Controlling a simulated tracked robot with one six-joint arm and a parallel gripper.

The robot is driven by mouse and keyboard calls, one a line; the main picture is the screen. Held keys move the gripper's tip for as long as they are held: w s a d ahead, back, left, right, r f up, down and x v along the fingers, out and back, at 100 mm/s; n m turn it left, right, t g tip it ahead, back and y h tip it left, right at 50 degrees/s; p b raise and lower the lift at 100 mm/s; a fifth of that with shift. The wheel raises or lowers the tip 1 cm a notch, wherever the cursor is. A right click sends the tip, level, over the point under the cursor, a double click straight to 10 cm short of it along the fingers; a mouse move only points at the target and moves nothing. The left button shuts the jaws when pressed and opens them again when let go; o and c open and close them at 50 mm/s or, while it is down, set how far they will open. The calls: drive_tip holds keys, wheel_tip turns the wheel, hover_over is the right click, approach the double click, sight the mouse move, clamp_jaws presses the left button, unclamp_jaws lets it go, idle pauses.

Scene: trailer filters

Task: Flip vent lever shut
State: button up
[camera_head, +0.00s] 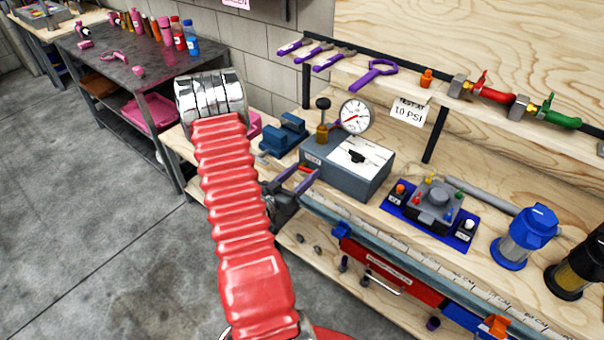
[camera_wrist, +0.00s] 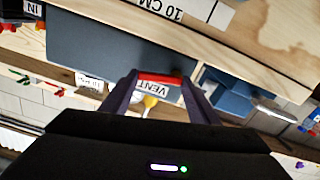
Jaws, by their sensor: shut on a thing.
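The red vent lever (camera_wrist: 160,78) lies between my two fingertips in the wrist view, just beside a white "VENT" label (camera_wrist: 158,90). It also shows as a small red piece in the head view (camera_head: 305,169), at the front left of the grey box. My gripper (camera_wrist: 160,80) is shut on the lever, one dark finger at each side. In the head view my gripper (camera_head: 303,178) reaches the front of the grey box (camera_head: 350,180). The box carries a dial gauge (camera_head: 354,117) and a white top plate with a black knob. My fingers partly hide the lever's mount.
A blue vise (camera_head: 284,135) stands left of the box. A grey fixture on a blue mat (camera_head: 432,215) and a blue filter (camera_head: 524,237) stand to the right. A ruler strip (camera_head: 400,255) runs along the bench's front edge. Tools hang above.

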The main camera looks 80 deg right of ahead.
drive_tip(key=shift+s+f+m, duration=0.1)
drive_tip(key=shift+f+m, duration=0.2)
drive_tip(key=shift+m, duration=1)
drive_tip(key=o, duration=1)
drive_tip(key=shift+o, duration=0.2)
drive_tip(key=shift+a, duration=0.1)
drive_tip(key=v, duration=1.3)
drive_tip(key=shift+w+a, duration=0.2)
drive_tip(key=shift+a, duration=0.1)
drive_tip(key=shift+f, duration=0.1)
